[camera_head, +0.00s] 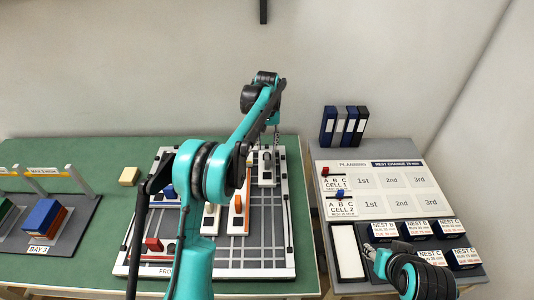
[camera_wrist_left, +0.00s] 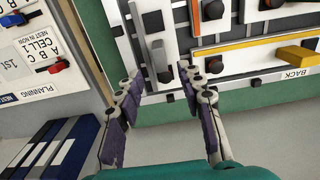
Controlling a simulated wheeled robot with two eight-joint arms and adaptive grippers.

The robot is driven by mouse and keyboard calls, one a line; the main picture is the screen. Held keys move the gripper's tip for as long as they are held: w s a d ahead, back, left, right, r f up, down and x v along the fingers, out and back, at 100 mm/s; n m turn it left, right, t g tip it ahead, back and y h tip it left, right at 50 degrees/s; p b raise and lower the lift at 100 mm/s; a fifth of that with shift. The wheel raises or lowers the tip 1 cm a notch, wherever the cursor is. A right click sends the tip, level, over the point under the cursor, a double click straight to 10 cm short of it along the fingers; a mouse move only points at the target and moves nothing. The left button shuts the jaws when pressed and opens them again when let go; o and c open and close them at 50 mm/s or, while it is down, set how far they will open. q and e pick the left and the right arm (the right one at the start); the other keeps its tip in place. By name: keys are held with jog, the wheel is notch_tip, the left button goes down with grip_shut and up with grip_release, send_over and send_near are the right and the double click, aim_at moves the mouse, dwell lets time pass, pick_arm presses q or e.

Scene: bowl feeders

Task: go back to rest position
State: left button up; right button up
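My left arm crosses the middle of the head view. My left gripper (camera_head: 271,143) is over the back right part of the board (camera_head: 262,262) on the green table. In the left wrist view the left gripper (camera_wrist_left: 161,76) is open, its two fingers apart. A grey bar (camera_wrist_left: 160,58) on a white block shows beyond the fingertips, and nothing is visibly held. My right arm (camera_head: 415,277) shows at the lower right, over the front of the grey planning table.
Planning table (camera_head: 388,156) at right holds a planning board, several dark nest boxes (camera_head: 420,228) and upright binders (camera_head: 345,125). A beige block (camera_head: 129,176) and a bay with a blue block (camera_head: 41,217) are at left. Green table (camera_head: 108,150) has free room at the back left.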

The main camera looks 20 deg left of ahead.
pick_arm(q)
jog(key=shift+r, duration=1.2)
jog(key=shift+r, duration=0.15)
jog(key=s+d+r+m+t, duration=0.1)
jog(key=s+r+t, duration=0.1)
jog(key=s+r, duration=0.45)
jog(key=s+d+r+m+t, duration=0.1)
jog(key=s+r+t, duration=0.15)
jog(key=s, duration=0.75)
jog(key=s+f+t, duration=0.1)
jog(key=s+f, duration=0.2)
jog(key=s, duration=0.6)
jog(key=s+f+m+t, duration=0.1)
jog(key=s+f, duration=0.3)
jog(key=s, duration=0.5)
jog(key=shift+s+d+t, duration=0.25)
jog(key=shift+s+t, duration=0.1)
